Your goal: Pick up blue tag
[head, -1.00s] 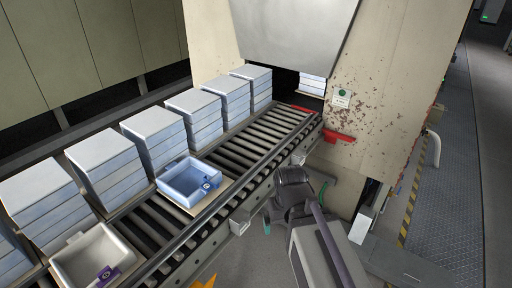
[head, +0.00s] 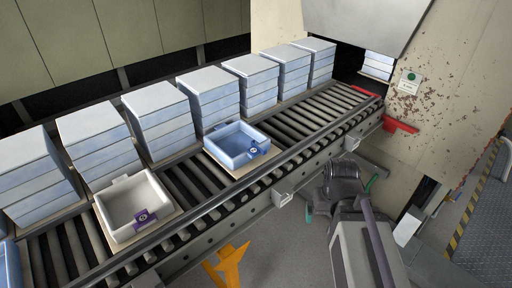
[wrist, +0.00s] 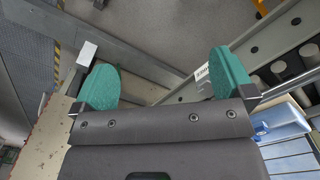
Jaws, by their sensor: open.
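A dark blue tag (head: 253,151) sits on the front wall of a blue tray (head: 232,159) on the roller conveyor. A purple tag (head: 143,219) sits on the front wall of a white tray (head: 129,205) further left on the same conveyor. My gripper (head: 340,199) is in front of the conveyor, to the right of and apart from both trays. In the wrist view my gripper (wrist: 164,80) shows two green fingers spread wide with nothing between them. A blue box or tray edge (wrist: 285,122) shows at lower right there.
Stacks of pale blue boxes (head: 154,120) line the far side of the conveyor (head: 310,118). The furnace wall (head: 440,100) with a red bracket (head: 398,124) stands at right. An orange stand (head: 230,265) is on the floor. Rollers right of the blue tray are bare.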

